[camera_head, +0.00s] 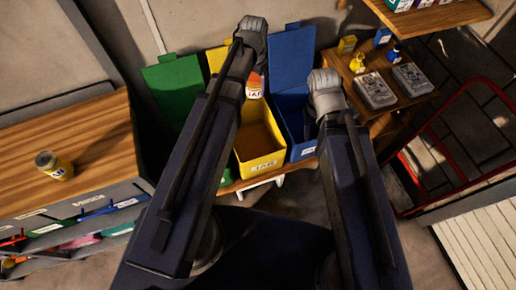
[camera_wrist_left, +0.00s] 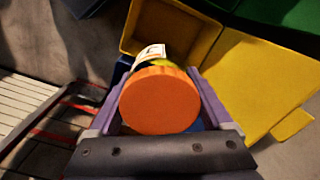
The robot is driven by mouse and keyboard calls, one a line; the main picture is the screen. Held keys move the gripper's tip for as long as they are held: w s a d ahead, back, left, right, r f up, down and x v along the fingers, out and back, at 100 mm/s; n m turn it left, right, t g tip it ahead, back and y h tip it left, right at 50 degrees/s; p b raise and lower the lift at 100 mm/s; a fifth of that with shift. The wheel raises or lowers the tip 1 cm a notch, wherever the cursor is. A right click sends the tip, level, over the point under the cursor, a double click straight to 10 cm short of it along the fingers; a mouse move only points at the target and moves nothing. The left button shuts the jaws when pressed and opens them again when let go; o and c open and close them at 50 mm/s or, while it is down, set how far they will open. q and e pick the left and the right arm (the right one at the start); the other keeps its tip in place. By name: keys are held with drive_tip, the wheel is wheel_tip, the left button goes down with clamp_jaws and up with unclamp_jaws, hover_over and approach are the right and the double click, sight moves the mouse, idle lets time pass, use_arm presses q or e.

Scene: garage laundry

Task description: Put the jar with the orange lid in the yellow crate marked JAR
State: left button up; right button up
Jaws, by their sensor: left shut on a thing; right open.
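The jar with the orange lid (camera_wrist_left: 160,100) is held between the purple fingers of my left gripper (camera_wrist_left: 158,108), lid toward the wrist camera. In the head view the jar (camera_head: 254,86) shows partly behind my left arm, over the back part of the yellow crate's opening. The yellow crate (camera_head: 262,164) has a label on its front and an open lid behind; its inside (camera_wrist_left: 172,28) shows beyond the jar in the left wrist view. How high the jar is above the crate is hard to tell. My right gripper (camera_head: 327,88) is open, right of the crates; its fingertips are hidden.
A green crate (camera_head: 227,179) and a blue crate (camera_head: 302,150) with open lids flank the yellow one. A yellow-labelled can (camera_head: 54,166) stands on the wooden counter (camera_head: 95,140) at left. A shelf at right holds grey boxes (camera_head: 375,91) and small bottles. A red-framed cart (camera_head: 412,178) stands at right.

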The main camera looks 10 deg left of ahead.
use_arm(q)
wheel_tip(320, 180, down, 39)
drive_tip(key=w+a+n+b, duration=0.1)
drive_tip(key=w+n+b, duration=0.1)
drive_tip(key=b, duration=3.4)
drive_tip(key=shift+w+a+n+b, duration=0.15)
drive_tip(key=shift+a+n+b, duration=0.2)
drive_tip(key=shift+n, duration=0.35)
drive_tip(key=shift+r, duration=0.1)
wheel_tip(320, 180, down, 10)
drive_tip(key=b, duration=1)
drive_tip(key=shift+f+b, duration=0.35)
drive_tip(key=shift+b, duration=0.05)
drive_tip(key=o, duration=1.5)
drive_tip(key=shift+c, duration=0.2)
drive_tip(key=shift+r, duration=0.15)
wheel_tip(320, 180, up, 12)
drive_tip(key=p, duration=1.2)
drive_tip(key=shift+r+p, duration=0.25)
drive_tip(key=shift+p, duration=0.15)
